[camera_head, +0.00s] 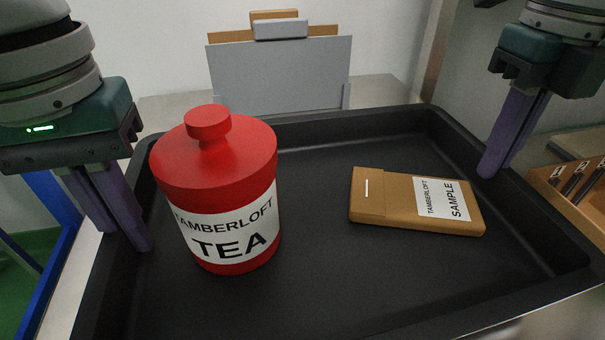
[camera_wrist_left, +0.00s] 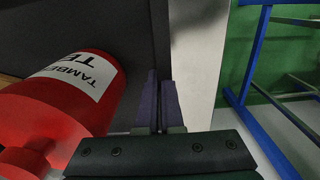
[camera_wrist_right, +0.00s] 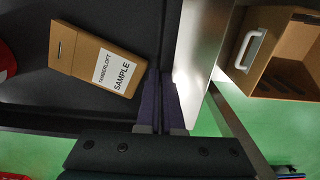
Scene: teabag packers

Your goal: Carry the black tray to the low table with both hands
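The black tray (camera_head: 330,285) spans the middle of the head view and looks level. It carries a red tea jar (camera_head: 215,190) with a white label, upright on its left side, and a brown sample packet (camera_head: 400,200) lying flat on its right side. My left gripper (camera_head: 142,248) is closed over the tray's left rim, its purple fingers on either side of the wall in the left wrist view (camera_wrist_left: 160,105). My right gripper (camera_head: 487,172) is closed over the right rim likewise, seen in the right wrist view (camera_wrist_right: 161,100). I cannot tell which surface is the low table.
A grey clipboard stand (camera_head: 282,75) stands behind the tray on a metal worktop (camera_head: 375,90). A wooden box (camera_head: 575,195) is close to the tray's right side and has a white handle in the right wrist view (camera_wrist_right: 249,50). A blue frame (camera_head: 60,240) stands at the left over green floor.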

